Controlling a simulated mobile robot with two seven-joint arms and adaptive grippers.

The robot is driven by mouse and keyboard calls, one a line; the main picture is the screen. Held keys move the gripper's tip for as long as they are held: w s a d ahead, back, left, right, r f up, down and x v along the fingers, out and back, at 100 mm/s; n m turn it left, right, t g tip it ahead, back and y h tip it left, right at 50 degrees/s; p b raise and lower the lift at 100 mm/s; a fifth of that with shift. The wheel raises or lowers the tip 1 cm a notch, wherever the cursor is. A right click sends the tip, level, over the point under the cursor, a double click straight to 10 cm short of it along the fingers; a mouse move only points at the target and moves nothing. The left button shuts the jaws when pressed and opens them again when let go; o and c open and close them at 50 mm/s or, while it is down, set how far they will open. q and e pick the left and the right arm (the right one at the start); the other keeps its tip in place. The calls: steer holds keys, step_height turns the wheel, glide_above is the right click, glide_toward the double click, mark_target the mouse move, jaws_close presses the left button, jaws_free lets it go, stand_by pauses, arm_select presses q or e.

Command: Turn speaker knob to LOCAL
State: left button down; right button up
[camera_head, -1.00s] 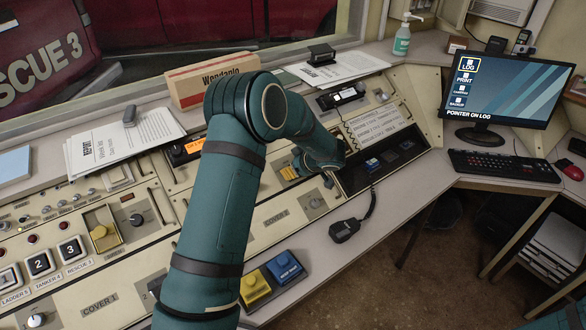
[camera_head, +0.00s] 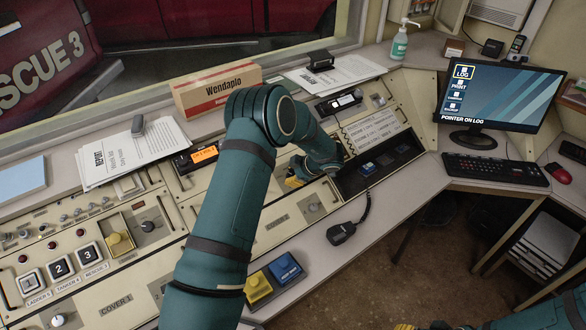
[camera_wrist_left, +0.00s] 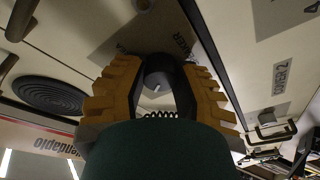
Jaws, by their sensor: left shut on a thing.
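The speaker knob (camera_wrist_left: 157,79) is a dark round knob with a short white mark, in the left wrist view. It sits between the fingers of my left gripper (camera_wrist_left: 158,92), which is shut on it. A brown-grey label plate (camera_wrist_left: 125,42) lies beside the knob, with lettering partly readable as SPEAKER; I cannot read LOCAL. In the head view my left gripper (camera_head: 296,181) shows only as yellow finger parts behind my forearm, and the knob is hidden there. My right gripper (camera_head: 425,327) barely shows at the bottom edge; its jaws cannot be made out.
Yellow (camera_head: 257,287) and blue (camera_head: 286,268) buttons stand near. A round speaker grille (camera_wrist_left: 50,92) lies beside the knob. A monitor (camera_head: 492,94) and keyboard (camera_head: 495,169) stand on the right desk.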

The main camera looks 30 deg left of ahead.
arm_select(q)
steer(key=n+p, duration=0.1)
steer(key=n, duration=0.1)
steer(key=shift+a+r+n+g, duration=0.1)
steer(key=shift+n+g, duration=0.2)
steer(key=shift+n, duration=0.1)
steer(key=shift+n+h+p, duration=0.5)
steer(key=shift+n+p, duration=0.1)
steer(key=shift+n, duration=0.5)
steer(key=c, duration=0.6)
jaws_free()
steer(key=v, duration=1.2)
steer(key=shift+w, duration=0.1)
